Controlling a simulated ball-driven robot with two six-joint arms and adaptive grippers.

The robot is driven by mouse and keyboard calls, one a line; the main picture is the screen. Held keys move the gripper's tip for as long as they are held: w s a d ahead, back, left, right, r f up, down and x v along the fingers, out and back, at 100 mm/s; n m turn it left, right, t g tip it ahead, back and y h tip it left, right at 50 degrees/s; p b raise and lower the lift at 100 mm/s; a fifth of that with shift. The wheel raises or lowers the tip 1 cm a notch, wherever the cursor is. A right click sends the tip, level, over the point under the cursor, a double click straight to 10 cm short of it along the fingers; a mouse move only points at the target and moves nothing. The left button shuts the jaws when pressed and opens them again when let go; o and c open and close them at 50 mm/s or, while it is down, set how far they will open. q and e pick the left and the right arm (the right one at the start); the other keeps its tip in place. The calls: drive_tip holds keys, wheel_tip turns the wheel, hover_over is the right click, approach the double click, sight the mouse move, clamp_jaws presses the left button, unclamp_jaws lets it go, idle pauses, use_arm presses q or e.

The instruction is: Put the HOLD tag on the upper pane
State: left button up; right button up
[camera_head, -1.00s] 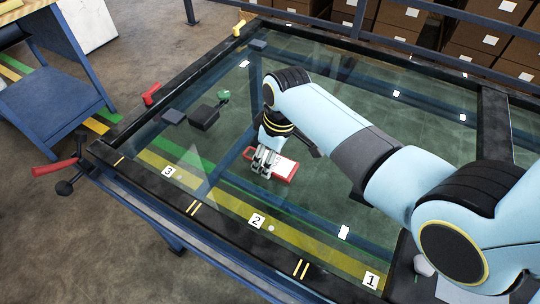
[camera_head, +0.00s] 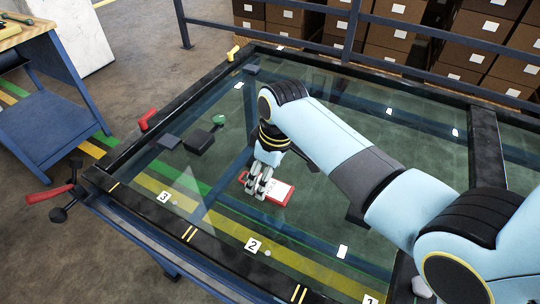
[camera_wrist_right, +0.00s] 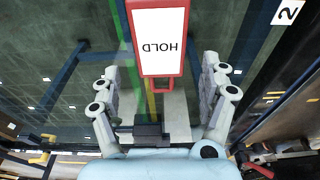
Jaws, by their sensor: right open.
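The HOLD tag (camera_head: 276,193) is a white card in a red frame. It appears to lie flat on the clear glass pane (camera_head: 330,190) in the dark-framed trolley top. My right gripper (camera_head: 260,185) is over the left end of the tag, its fingers pointing down. In the right wrist view the tag (camera_wrist_right: 160,45) shows its word upside down, in line with the gap between the spread fingers of my right gripper (camera_wrist_right: 161,70). The fingers stand apart from its sides; whether they touch the pane is unclear. My left gripper is out of view.
A dark block (camera_head: 198,140) and a green-topped piece (camera_head: 219,119) show at the left part of the pane. A red handle (camera_head: 148,119) and a yellow handle (camera_head: 233,52) sit on the frame. Numbered labels line the near side. A blue bench (camera_head: 45,110) stands at left.

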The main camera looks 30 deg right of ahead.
sight(272, 187)
wheel_tip(272, 187, up, 9)
drive_tip(key=s, duration=0.1)
drive_tip(key=shift+s+d+p, duration=0.15)
drive_tip(key=shift+d+p, duration=0.2)
